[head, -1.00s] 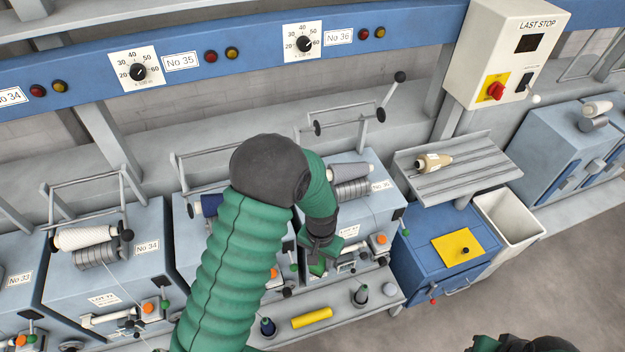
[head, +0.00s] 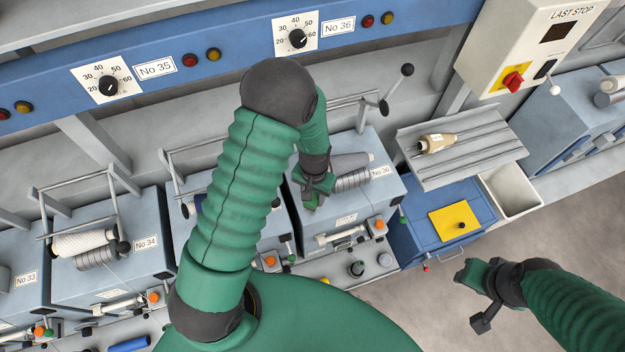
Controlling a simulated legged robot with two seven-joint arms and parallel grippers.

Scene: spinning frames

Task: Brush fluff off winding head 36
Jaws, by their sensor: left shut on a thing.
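Winding head 36 (head: 374,205) is a grey-blue box with a "No 36" label, right of my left arm. A grey yarn package (head: 350,161) lies on its ribbed grey drum (head: 352,180). My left gripper (head: 312,195) is at the upper left of this head, just left of the drum, pointing down. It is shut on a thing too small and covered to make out. I cannot tell whether it touches the head, and no fluff can be made out. My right gripper (head: 473,296) is open and empty over the floor at lower right.
Heads 35 and 34 (head: 110,275) stand to the left, 35 partly behind my arm. A tilted tray (head: 470,160) with a tan cone (head: 436,143), a blue cabinet (head: 408,235) and a white bin (head: 512,192) stand right. A lever (head: 384,104) sticks up behind head 36.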

